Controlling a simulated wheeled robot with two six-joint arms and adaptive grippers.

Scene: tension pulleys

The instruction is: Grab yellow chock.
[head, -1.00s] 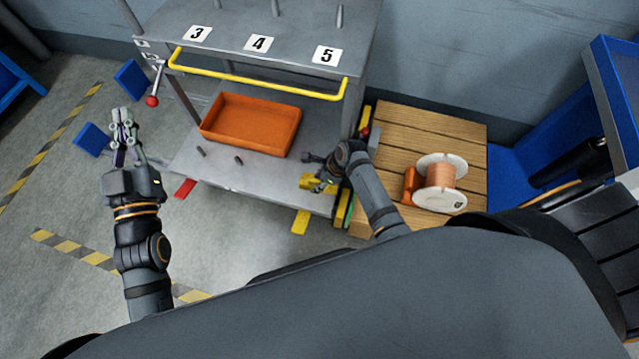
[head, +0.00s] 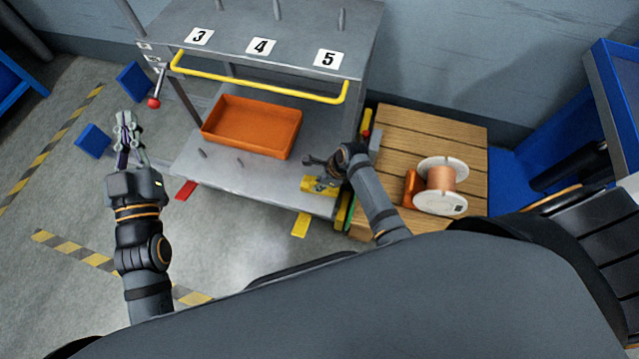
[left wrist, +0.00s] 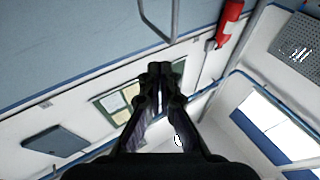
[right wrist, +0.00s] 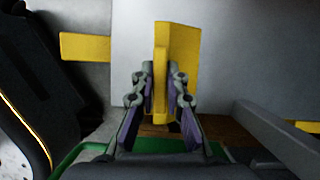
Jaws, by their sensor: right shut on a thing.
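The yellow chock (head: 313,184) is at the front right corner of the grey cart's lower shelf. In the right wrist view the yellow chock (right wrist: 180,50) stands with its narrow upright part between the fingers. My right gripper (head: 322,185) is shut on that part; its fingers also show in the right wrist view (right wrist: 162,80). The chock's lower end is partly hidden by the fingers. My left gripper (head: 126,115) hangs over the floor left of the cart, empty. In the left wrist view its fingertips (left wrist: 160,70) meet.
An orange bin (head: 252,125) sits on the cart's lower shelf (head: 210,173). A yellow handle bar (head: 260,82) runs along the cart's front. A wooden pallet (head: 405,125) with a copper wire spool (head: 440,178) stands close right of my right arm.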

